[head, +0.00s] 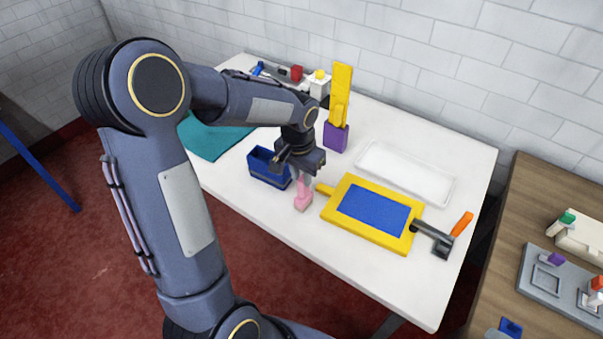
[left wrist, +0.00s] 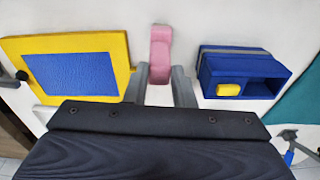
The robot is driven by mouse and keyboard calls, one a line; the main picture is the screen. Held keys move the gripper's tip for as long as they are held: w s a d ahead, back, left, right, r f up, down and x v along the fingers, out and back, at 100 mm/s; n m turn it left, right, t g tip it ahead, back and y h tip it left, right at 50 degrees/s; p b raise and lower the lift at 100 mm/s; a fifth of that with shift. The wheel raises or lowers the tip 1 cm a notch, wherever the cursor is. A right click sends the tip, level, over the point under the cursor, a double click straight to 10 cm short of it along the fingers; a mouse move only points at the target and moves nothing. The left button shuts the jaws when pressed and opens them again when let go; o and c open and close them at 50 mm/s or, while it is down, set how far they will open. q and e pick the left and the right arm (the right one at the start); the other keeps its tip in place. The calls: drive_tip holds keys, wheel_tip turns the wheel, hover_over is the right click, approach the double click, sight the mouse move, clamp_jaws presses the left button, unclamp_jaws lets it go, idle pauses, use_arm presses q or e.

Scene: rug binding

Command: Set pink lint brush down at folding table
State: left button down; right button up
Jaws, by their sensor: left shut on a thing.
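The pink lint brush (head: 303,198) is at the front middle of the white folding table (head: 260,215), its head low over the tabletop. I cannot tell whether it touches the surface. My left gripper (head: 300,178) reaches down from above and is shut on the brush's upper part, which is mostly hidden by the gripper in the head view. In the left wrist view, the pink brush (left wrist: 160,50) sits between the two grey fingers of my left gripper (left wrist: 161,80). My right gripper is in neither view.
A blue bin (head: 268,180) stands just left of the brush, and a yellow-framed blue board (head: 416,236) lies just right. Behind are a white tray (head: 405,172) and a purple holder (head: 335,138) with a tall yellow piece. A teal cloth (head: 205,140) lies left.

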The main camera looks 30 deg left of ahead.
use_arm(q)
drive_tip(key=c, duration=1.2)
unclamp_jaws()
drive_tip(key=shift+c, duration=0.2)
wheel_tip(320, 180, up, 12)
drive_tip(key=s+f, duration=0.1)
drive_tip(key=s+d+n+t+h, duration=0.1)
drive_tip(key=s+d+t+h, duration=0.1)
drive_tip(key=s, duration=0.8)
drive_tip(key=s+d+f+n+t+h, duration=0.1)
drive_tip(key=s+d+t, duration=0.1)
drive_tip(key=s+d, duration=0.3)
drive_tip(key=s, duration=0.4)
drive_tip(key=shift+s+f+n+t+h, duration=0.25)
drive_tip(key=shift+s+n+t+h, duration=0.05)
drive_tip(key=shift+s+h, duration=0.1)
drive_tip(key=shift+d, duration=0.1)
